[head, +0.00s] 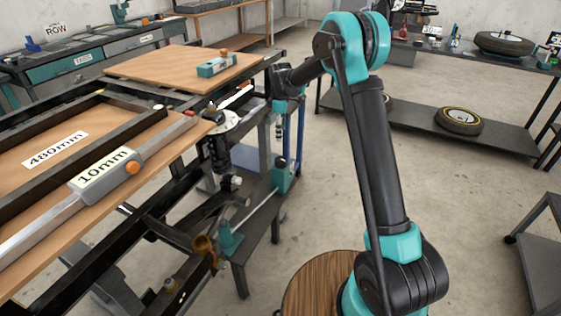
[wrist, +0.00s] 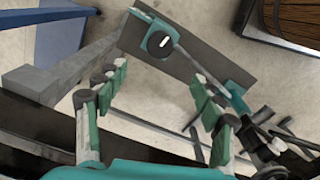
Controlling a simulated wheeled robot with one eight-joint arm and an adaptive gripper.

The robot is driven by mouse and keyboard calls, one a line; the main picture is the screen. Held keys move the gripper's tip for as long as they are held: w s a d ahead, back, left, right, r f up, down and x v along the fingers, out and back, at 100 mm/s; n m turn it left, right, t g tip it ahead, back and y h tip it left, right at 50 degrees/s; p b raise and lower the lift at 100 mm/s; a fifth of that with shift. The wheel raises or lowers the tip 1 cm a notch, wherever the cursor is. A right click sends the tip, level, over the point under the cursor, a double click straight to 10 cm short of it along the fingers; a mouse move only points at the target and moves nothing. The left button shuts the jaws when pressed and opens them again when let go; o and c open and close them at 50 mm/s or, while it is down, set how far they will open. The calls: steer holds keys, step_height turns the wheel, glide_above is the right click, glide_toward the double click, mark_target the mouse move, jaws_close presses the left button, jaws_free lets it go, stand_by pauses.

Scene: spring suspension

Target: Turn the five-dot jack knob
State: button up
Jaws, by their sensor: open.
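A round black knob (wrist: 160,43) with a white pointer mark sits on a teal block in the wrist view, on a dark grey bench. Its dots cannot be made out. In the head view the teal jack block (head: 282,178) stands on the low bench, with the small dark knob (head: 283,161) on top. My gripper (wrist: 158,72) is open and empty. Its fingers spread on either side, with the knob beyond the gap between the tips, apart from them. In the head view my gripper (head: 280,130) hangs just above the jack and shows small and dark.
A thin rod joins the jack to a second teal block (head: 230,238). Black frame rails and a suspension assembly (head: 222,130) stand close on the left. A blue post (head: 300,125) rises beside the jack. A wooden round-topped stool (head: 315,285) stands in front.

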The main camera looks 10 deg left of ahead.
mark_target(281, 159)
step_height(281, 159, down, 16)
steer(key=n, duration=1)
stand_by(0.3)
steer(key=c, duration=1.2)
